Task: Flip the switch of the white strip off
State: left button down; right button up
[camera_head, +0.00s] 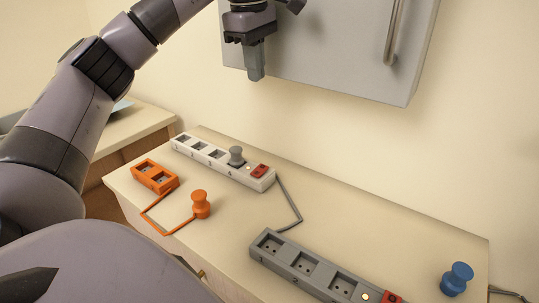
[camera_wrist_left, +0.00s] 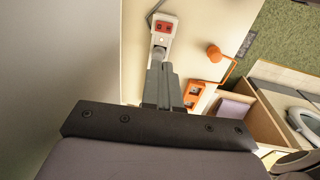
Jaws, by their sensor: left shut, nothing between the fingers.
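The white strip (camera_head: 238,175) lies on the cabinet top near the wall, with a row of sockets and a red switch (camera_head: 260,170) at its right end. A small light beside the switch glows. A grey plug (camera_head: 236,155) sits in the socket nearest the switch. My left gripper (camera_head: 256,74) is shut and empty, pointing down, above the strip and apart from it. In the left wrist view its fingers (camera_wrist_left: 159,84) hide much of the strip, while the red switch (camera_wrist_left: 163,27) shows beyond them.
An orange strip (camera_head: 155,177) and orange plug (camera_head: 201,204) lie nearer the front edge. A grey strip (camera_head: 309,267) with its own red switch and a blue plug (camera_head: 457,278) are at the right. A grey wall cabinet (camera_head: 330,45) hangs behind my left gripper.

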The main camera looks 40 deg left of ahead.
dwell(0.3)
pick_arm(q)
jog(key=b, duration=0.5)
send_near(266, 169)
jog(key=f, duration=0.4)
jog(key=w+f, duration=0.1)
jog(key=f, duration=0.1)
jog(key=shift+a+f+b, duration=0.15)
jog(key=shift+f+b, duration=0.25)
jog(key=shift+f, duration=0.15)
jog(key=shift+s, duration=0.1)
